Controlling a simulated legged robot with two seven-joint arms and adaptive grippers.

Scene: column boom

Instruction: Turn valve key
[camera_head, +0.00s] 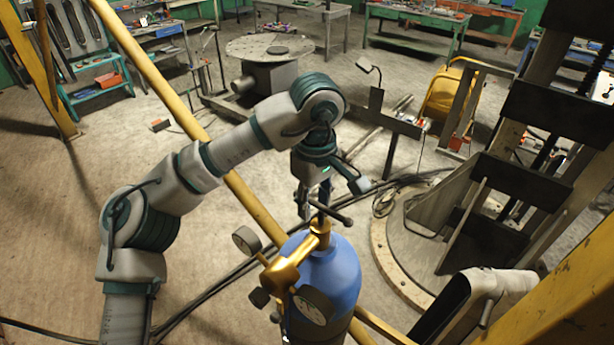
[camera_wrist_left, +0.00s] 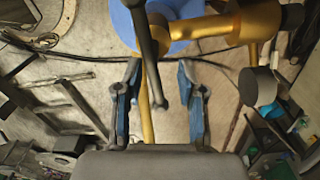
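A blue gas cylinder (camera_head: 335,270) stands upright in the head view, with a brass valve (camera_head: 287,272) and round gauges on top. A dark valve key (camera_head: 334,214) with a crossbar sits on the valve's top. In the left wrist view the key (camera_wrist_left: 150,45) runs down from the top edge, and its end appears between the fingers. My left gripper (camera_head: 315,198) is just above and beside the key in the head view. Its blue-padded fingers (camera_wrist_left: 158,98) are spread apart in the left wrist view and do not appear to grip the bar.
A yellow pole (camera_head: 165,90) runs diagonally behind my left arm and the cylinder. A gauge (camera_head: 247,240) sticks out left of the valve. Dark cables (camera_head: 215,290) lie on the floor. A heavy metal frame (camera_head: 520,160) stands at right. Open floor lies to the left.

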